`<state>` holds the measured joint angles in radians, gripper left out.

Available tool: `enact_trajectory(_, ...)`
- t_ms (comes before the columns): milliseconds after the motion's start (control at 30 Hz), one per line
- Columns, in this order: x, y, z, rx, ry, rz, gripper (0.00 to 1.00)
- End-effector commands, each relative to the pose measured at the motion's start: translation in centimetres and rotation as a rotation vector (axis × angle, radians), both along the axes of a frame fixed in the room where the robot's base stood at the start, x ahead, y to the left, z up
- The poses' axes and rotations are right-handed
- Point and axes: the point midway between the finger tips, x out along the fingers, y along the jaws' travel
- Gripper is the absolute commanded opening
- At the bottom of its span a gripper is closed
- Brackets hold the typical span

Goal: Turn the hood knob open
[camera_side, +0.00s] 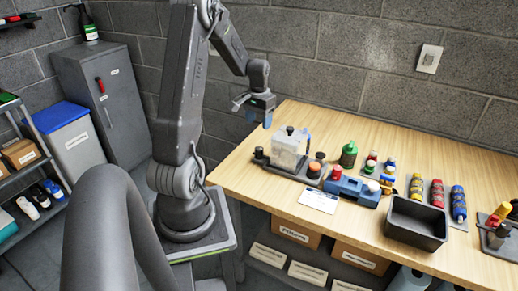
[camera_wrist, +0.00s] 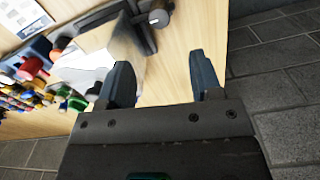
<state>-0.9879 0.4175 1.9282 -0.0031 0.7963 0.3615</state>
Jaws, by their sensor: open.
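A clear, boxy hood (camera_side: 287,151) stands on a dark grey base on the wooden table in the side view. A dark knob (camera_side: 290,130) sits on its top; I cannot tell how far it is turned. Another small dark knob (camera_side: 259,152) stands at the base's left end. My gripper (camera_side: 259,116) is up and to the left of the hood, above the table's left edge, apart from everything. In the wrist view my gripper (camera_wrist: 161,60) has its two fingers spread with nothing between them. The pale hood (camera_wrist: 115,50) shows there beyond the left finger, partly hidden by it.
Right of the hood are orange-and-black knobs (camera_side: 314,169), a green bottle (camera_side: 348,154), a blue block (camera_side: 352,190) and a white card (camera_side: 319,200). Trays of coloured pieces and an empty dark bin (camera_side: 415,223) stand farther right. The table's left end is bare.

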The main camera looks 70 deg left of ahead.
Motion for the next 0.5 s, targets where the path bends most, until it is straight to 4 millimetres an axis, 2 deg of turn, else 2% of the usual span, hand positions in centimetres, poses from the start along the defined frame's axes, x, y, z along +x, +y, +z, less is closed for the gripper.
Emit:
enact_trajectory(300, 0.0, -0.2, -6.6, -0.005, 0.004, -0.001, 0.59)
enact_trajectory(500, 0.0, -0.2, -9.9, -0.004, 0.002, -0.001, 0.59)
